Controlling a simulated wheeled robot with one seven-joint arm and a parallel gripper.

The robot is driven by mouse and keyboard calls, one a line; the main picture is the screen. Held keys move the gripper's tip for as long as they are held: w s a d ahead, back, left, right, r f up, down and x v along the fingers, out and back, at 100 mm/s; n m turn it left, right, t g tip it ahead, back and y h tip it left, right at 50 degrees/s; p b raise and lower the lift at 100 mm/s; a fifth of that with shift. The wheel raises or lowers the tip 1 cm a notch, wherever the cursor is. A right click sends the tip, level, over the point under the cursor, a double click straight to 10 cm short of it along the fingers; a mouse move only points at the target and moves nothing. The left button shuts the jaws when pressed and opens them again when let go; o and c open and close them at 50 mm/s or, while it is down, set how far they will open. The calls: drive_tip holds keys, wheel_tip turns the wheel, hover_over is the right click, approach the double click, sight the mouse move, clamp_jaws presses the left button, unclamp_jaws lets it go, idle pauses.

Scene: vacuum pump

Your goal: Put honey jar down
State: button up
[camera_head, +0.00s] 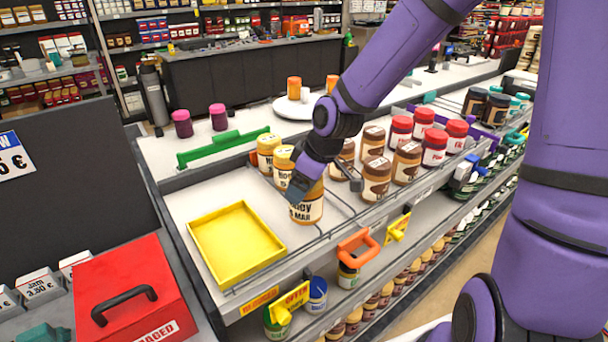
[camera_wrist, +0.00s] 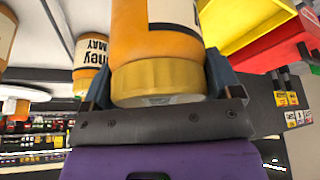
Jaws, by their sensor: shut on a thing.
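My gripper (camera_head: 300,188) is shut on a honey jar (camera_head: 306,210) with an orange body, white label and gold lid. In the wrist view my gripper's two fingers (camera_wrist: 160,82) grip both sides of the lid end of the jar (camera_wrist: 155,40). The held jar looks upright over the white shelf, just right of the yellow tray (camera_head: 195,248). I cannot tell whether its base touches the shelf. Two more honey jars, one at the back (camera_head: 266,152) and one nearer (camera_head: 283,168), stand just behind it; one also shows in the wrist view (camera_wrist: 90,62).
Brown-labelled jars (camera_head: 376,178) and red-lidded jars (camera_head: 434,146) stand in rows to the right. A thin dark wire divider (camera_head: 345,172) runs beside the held jar. A green divider (camera_head: 225,147) lies behind. The yellow tray is empty. A red box (camera_head: 135,285) stands at front left.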

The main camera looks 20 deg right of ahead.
drive_tip(key=shift+w+d+f, duration=0.65)
drive_tip(key=shift+w+f, duration=0.1)
drive_tip(key=shift+w, duration=0.8)
drive_tip(key=shift+w+d+f, duration=0.7)
drive_tip(key=shift+w, duration=0.8)
drive_tip(key=shift+w+d+f, duration=0.65)
drive_tip(key=shift+w+f, duration=0.1)
drive_tip(key=shift+w, duration=0.8)
drive_tip(key=shift+f, duration=0.1)
drive_tip(key=o, duration=1)
drive_tip(key=shift+o, duration=0.2)
drive_tip(key=v, duration=1.2)
drive_tip(key=shift+s, duration=0.15)
